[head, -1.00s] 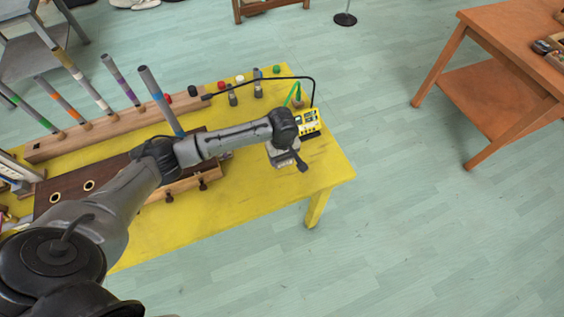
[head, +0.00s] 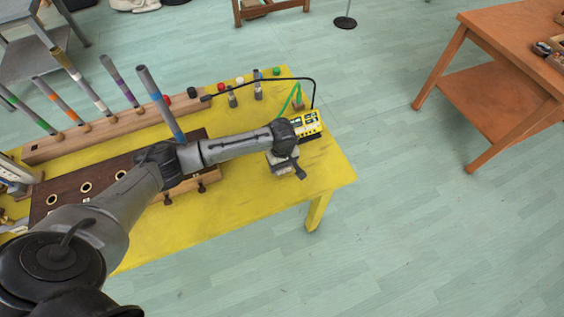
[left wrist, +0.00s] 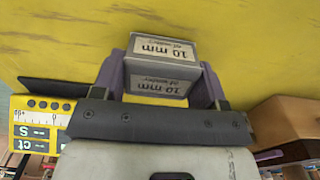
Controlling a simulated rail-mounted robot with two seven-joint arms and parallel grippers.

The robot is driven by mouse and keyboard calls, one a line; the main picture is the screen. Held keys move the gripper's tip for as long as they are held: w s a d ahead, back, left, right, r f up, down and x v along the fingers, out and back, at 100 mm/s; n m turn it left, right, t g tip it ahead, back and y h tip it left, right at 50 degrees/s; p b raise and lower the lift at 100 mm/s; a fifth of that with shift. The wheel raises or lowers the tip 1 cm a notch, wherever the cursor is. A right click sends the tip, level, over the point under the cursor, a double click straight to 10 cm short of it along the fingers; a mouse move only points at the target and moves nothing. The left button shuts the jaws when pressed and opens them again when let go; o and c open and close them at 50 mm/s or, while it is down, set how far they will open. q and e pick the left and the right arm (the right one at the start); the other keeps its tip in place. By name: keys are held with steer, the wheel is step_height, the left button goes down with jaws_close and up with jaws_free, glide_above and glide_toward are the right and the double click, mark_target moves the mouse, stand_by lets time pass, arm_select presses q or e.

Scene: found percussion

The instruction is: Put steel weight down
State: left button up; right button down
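The steel weight (left wrist: 160,68) is a grey block with white "10 mm" labels in the left wrist view. It sits between the two purple-grey fingers of my left gripper (head: 285,165), which appear shut on its sides. In the head view my left gripper is over the right end of the yellow table (head: 240,215), and my arm hides most of the weight. The weight is close to the yellow tabletop; I cannot tell whether it touches. My right gripper is not in view.
A yellow device with a small screen (head: 309,122) is close beside the gripper, with a green cable and black gooseneck behind it. A wooden rail with coloured tubes (head: 85,132) and a dark board with holes (head: 120,175) lie left. The table's front right corner is clear.

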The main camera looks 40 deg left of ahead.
arm_select(q)
steer(key=o, duration=0.4)
step_height(320, 180, up, 12)
steer(key=p, duration=0.3)
steer(key=s+d+f+m+t+h, duration=0.1)
steer(key=s+d+f+m, duration=0.35)
steer(key=s+d, duration=0.2)
steer(key=s+d+f+m+t+h, duration=0.1)
steer(key=s+d+f+m, duration=0.2)
steer(key=s+d+m, duration=0.3)
steer(key=s+a+m, duration=0.1)
steer(key=s, duration=0.4)
steer(key=s+a+r+m+t+y, duration=0.1)
steer(key=s+m, duration=0.1)
steer(key=s, duration=0.4)
steer(key=s+a+r+m, duration=0.1)
steer(key=s, duration=0.4)
steer(key=shift+s+t+y, duration=0.3)
steer(key=shift+s+y, duration=0.1)
steer(key=shift+r, duration=0.1)
